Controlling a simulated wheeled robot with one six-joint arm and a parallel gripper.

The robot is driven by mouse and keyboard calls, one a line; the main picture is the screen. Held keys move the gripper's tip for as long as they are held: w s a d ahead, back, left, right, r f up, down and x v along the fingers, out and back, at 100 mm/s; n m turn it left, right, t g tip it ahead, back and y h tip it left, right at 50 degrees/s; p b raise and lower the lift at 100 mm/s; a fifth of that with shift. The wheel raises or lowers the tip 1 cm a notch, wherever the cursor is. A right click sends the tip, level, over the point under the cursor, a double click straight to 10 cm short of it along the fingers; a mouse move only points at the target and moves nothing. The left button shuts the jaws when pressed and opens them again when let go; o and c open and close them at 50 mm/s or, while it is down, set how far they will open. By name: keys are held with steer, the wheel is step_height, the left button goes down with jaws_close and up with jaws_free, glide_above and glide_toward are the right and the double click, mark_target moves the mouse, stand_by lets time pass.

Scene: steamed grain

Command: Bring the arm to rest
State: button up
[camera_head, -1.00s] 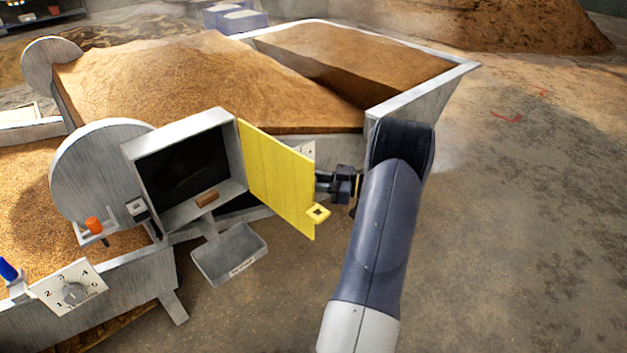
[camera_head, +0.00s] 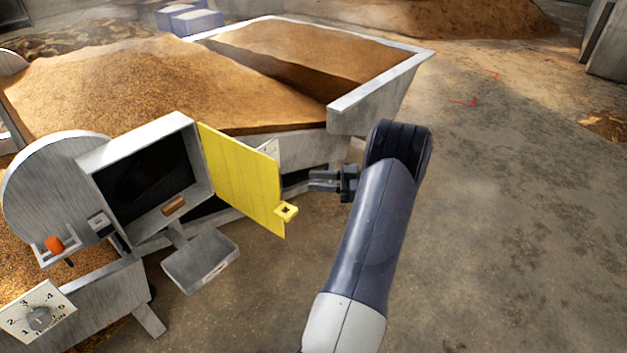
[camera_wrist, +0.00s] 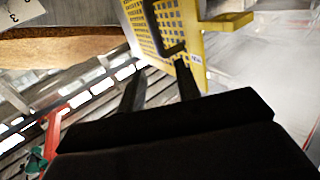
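My gripper (camera_head: 322,181) is in the middle of the head view, at the end of my raised arm. Its two fingers stand apart with nothing visible between them. It is just right of the yellow door (camera_head: 243,182), with a small gap between them. The door hangs open on the right side of a grey metal box (camera_head: 143,142). In the wrist view, the gripper fingers (camera_wrist: 160,92) point toward the perforated inner face of the yellow door (camera_wrist: 172,28), which has a dark handle-like frame (camera_wrist: 165,28).
A small grey tray (camera_head: 201,262) hangs below the box. A numbered dial plate (camera_head: 38,318) is at lower left, and an orange knob (camera_head: 54,244) is above it. Large grain bins (camera_head: 376,92) stand behind. The concrete floor on the right is clear.

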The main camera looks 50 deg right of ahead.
mark_target(281, 179)
steer(key=x, duration=1)
steer(key=shift+w+a+b, duration=0.2)
steer(key=shift+w+b, duration=0.05)
steer(key=shift+b, duration=0.05)
steer(key=shift+w+a, duration=0.1)
steer(key=shift+a, duration=0.25)
steer(key=shift+r, duration=0.1)
